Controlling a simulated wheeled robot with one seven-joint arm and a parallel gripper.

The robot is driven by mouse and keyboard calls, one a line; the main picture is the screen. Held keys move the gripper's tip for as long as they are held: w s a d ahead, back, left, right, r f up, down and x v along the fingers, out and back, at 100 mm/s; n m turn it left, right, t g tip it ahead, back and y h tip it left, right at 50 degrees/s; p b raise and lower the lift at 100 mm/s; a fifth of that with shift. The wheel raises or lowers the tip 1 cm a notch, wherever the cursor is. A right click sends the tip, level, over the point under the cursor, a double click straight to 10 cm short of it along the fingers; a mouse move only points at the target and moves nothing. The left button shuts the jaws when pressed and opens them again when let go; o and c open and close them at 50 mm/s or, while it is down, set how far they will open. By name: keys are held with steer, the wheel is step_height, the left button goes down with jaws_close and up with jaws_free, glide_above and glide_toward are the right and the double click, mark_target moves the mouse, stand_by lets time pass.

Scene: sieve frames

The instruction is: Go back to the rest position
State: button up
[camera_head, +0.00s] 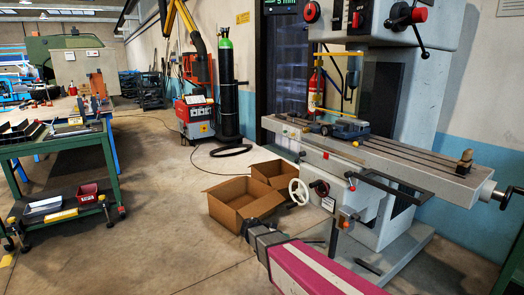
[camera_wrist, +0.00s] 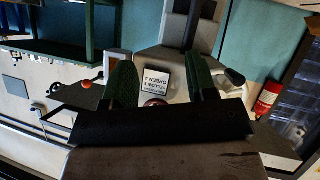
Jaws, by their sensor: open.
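My gripper (camera_wrist: 160,72) shows in the wrist view with its two dark green fingers apart. No object is held between them. Behind the gap is a white label with printed text (camera_wrist: 155,80) on a pale machine surface. In the head view my magenta and grey arm enters at the bottom centre, in front of the milling machine (camera_head: 390,150).
Open cardboard boxes (camera_head: 238,205) stand on the floor close to my arm. The milling machine's table (camera_head: 410,165) and cranks jut out at right. A green workbench (camera_head: 62,145) stands at left. A red welding unit (camera_head: 195,118) is at the back. The middle floor is clear.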

steer(key=s+d+r+n+g+y, duration=0.2)
steer(key=s+d+n+y, duration=0.3)
steer(key=s, duration=0.3)
steer(key=s+d+r+n+g+y, duration=0.1)
steer(key=s+d+n+y, duration=0.3)
steer(key=s, duration=0.5)
steer(key=d+y, duration=0.1)
steer(key=y, duration=0.1)
steer(key=shift+r+n+g+y, duration=0.4)
